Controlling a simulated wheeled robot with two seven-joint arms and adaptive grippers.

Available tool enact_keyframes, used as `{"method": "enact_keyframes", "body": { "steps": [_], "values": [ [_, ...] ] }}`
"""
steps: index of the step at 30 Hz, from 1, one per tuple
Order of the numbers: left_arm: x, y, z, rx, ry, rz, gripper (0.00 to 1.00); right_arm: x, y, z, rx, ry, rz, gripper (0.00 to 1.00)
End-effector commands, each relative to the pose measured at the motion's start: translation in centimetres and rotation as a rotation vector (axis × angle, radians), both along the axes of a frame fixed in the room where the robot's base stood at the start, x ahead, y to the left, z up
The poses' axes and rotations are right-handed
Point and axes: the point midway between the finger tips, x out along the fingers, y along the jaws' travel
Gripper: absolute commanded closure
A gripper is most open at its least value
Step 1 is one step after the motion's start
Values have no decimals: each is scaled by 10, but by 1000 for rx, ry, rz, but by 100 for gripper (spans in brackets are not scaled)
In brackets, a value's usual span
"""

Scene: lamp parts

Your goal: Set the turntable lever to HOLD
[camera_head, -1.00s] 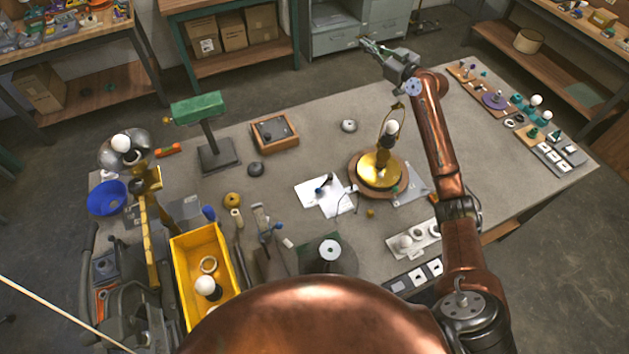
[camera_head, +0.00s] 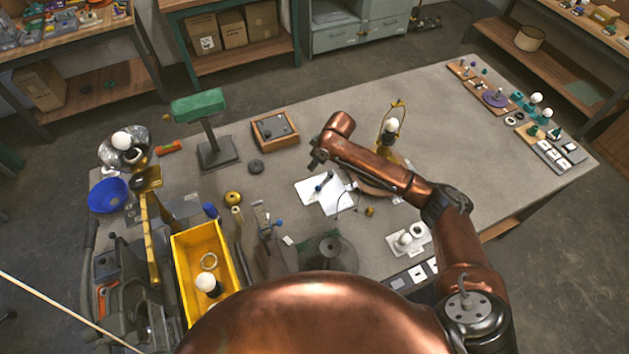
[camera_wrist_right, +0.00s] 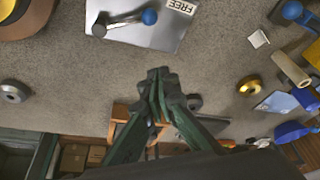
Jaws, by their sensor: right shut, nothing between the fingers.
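The lever (camera_head: 325,182) has a blue ball knob and lies over a pale plate (camera_head: 334,205) left of the turntable. In the right wrist view the grey lever (camera_wrist_right: 122,22) has its blue knob beside the printed word FREE on the plate (camera_wrist_right: 168,36); no HOLD mark is readable. The round wooden turntable (camera_head: 368,187) is mostly behind my right arm; its edge also shows in the right wrist view (camera_wrist_right: 38,20). My right gripper (camera_head: 316,164) is shut and empty, on the far side of the lever; its fingertips (camera_wrist_right: 160,76) are apart from it. My left gripper is not in view.
A lamp with a white bulb (camera_head: 390,125) rises behind my right arm. A wooden box (camera_head: 275,130) and a green-shaded lamp (camera_head: 200,107) stand farther back. A yellow bin (camera_head: 195,243) stands left, and a gold ring (camera_wrist_right: 250,84) lies right of the fingers.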

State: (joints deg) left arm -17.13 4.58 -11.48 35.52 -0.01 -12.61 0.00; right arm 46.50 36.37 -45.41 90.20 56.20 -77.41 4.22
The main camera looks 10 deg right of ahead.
Motion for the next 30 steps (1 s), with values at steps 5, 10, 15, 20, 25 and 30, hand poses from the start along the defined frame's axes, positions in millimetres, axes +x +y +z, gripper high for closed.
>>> {"method": "enact_keyframes", "body": {
  "steps": [5,10,15,20,25,30],
  "values": [
    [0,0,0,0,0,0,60,2,3,-11,2,2,0,100],
    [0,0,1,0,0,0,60,9,11,-38,2,3,0,100],
    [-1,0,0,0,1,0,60,18,19,-68,1,1,1,100],
    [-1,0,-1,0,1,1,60,24,25,-94,1,1,0,100],
    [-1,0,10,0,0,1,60,10,8,-96,0,-1,1,100],
    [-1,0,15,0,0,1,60,-1,-1,-100,1,0,0,100]
  ]
}}
